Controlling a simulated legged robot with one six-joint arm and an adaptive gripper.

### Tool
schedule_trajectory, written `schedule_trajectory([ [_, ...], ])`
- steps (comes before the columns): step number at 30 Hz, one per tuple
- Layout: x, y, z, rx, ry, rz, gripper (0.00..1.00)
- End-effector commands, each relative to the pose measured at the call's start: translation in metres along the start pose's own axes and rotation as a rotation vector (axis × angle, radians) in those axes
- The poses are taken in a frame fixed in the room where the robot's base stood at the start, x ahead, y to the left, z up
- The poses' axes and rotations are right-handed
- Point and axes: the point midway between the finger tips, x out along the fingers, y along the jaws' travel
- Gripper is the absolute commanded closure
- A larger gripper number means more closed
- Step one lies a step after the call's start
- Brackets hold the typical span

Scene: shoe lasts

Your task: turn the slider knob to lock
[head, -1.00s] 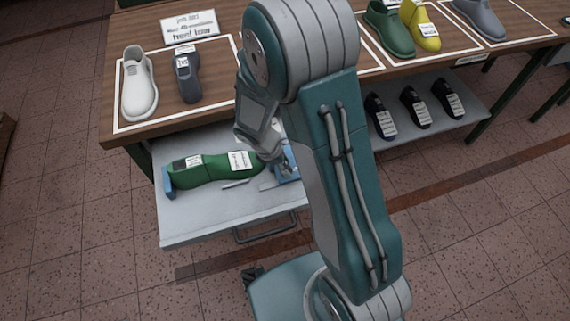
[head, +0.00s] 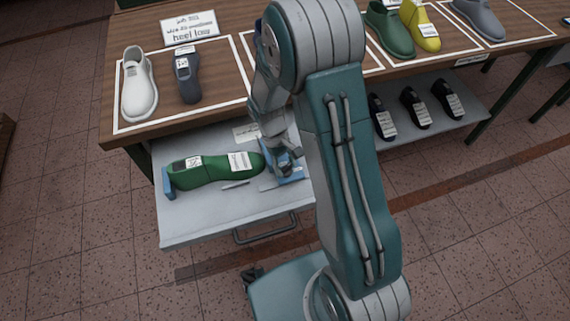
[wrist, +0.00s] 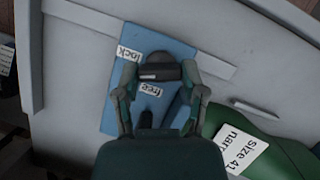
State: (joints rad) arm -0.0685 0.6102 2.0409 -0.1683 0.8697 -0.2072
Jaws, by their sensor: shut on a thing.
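The blue slider block (head: 293,177) lies at the right of the pulled-out grey drawer, at the toe end of a green shoe last (head: 212,170). In the wrist view the blue plate (wrist: 183,45) carries a "lock" label (wrist: 130,54) and a "free" label (wrist: 149,89). My gripper (wrist: 158,74) is over the plate, its two fingers closed in on the dark knob (wrist: 157,60) from both sides. The knob sits between the two labels' level and the far end; its exact pointing direction is unclear. In the head view my gripper (head: 283,155) hides the knob.
The drawer (head: 225,217) has a front handle (head: 265,230). A thin grey pin (head: 236,184) lies beside the green last. The tabletop above holds a white shoe (head: 139,85), a dark grey last (head: 187,77) and a sign (head: 190,27). Dark lasts stand on the lower shelf at right.

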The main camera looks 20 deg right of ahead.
Motion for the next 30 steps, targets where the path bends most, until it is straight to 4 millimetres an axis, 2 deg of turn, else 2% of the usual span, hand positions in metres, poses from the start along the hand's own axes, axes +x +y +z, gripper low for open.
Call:
schedule_trajectory([
  [6, 0.0009, 0.0006, 0.0000, 0.170, 0.000, -0.071, 0.94],
  [15, 0.0009, 0.0007, 0.0001, 0.327, -0.001, -0.136, 0.94],
  [30, 0.0011, 0.0006, 0.0003, 0.395, -0.001, -0.164, 0.94],
])
